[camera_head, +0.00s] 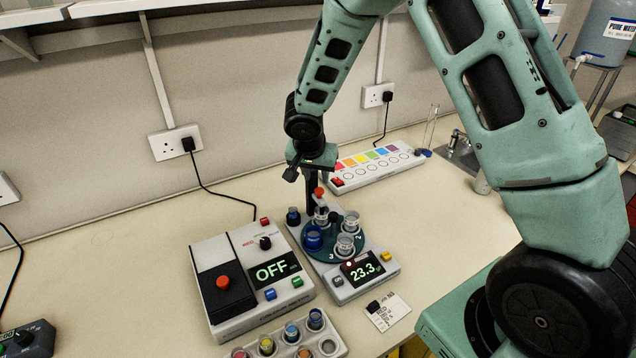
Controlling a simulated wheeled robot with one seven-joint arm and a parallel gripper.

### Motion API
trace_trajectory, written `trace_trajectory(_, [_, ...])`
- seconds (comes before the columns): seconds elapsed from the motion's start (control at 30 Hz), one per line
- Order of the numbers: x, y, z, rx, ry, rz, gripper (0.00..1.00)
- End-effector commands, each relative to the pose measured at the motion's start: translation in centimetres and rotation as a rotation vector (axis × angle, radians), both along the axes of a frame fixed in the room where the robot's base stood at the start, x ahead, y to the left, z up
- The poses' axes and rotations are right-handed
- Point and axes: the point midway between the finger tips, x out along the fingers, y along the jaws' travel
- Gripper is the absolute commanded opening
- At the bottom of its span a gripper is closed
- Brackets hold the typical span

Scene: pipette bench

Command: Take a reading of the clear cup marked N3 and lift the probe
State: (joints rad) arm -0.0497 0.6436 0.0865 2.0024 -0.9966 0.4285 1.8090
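The meter (378,287) has a round dark-green turntable (329,249) and a lit display (363,272) reading 23.3. The turntable carries a blue cup (313,238) and clear cups, one at the front (345,245) and one at the right (351,221). Numerals 3 and 2 show on its rim; I cannot read an N3 mark on any cup. The probe (319,194), with a red-orange top, stands over a clear cup at the back (322,216). My gripper (311,207) points down close behind the probe; whether it touches or grips it is unclear.
A white box (234,317) with a red button and a display reading OFF stands left of the meter. A rack of coloured vials (328,347) is in front. A small card (388,312) lies front right, and a colour-chart strip (375,166) lies behind. Bench space at right is clear.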

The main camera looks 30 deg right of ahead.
Motion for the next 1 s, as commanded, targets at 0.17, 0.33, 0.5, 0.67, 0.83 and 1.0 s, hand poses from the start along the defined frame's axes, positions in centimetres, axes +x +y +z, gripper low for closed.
trace_trajectory(0.17, [0.8,-0.9,-3.0,-0.001,0.006,0.001,0.33])
trace_trajectory(0.33, [1.4,-1.5,-4.9,-0.001,0.003,0.001,0.33])
trace_trajectory(0.5, [1.7,-1.7,-5.8,-0.001,0.001,0.001,0.33])
trace_trajectory(0.67, [1.7,-1.7,-5.9,0.0,0.0,0.0,0.33])
trace_trajectory(0.83, [1.7,-1.7,-5.9,0.0,0.0,0.001,0.19])
trace_trajectory(1.0, [1.7,-1.7,-5.8,0.0,0.0,0.001,0.0])
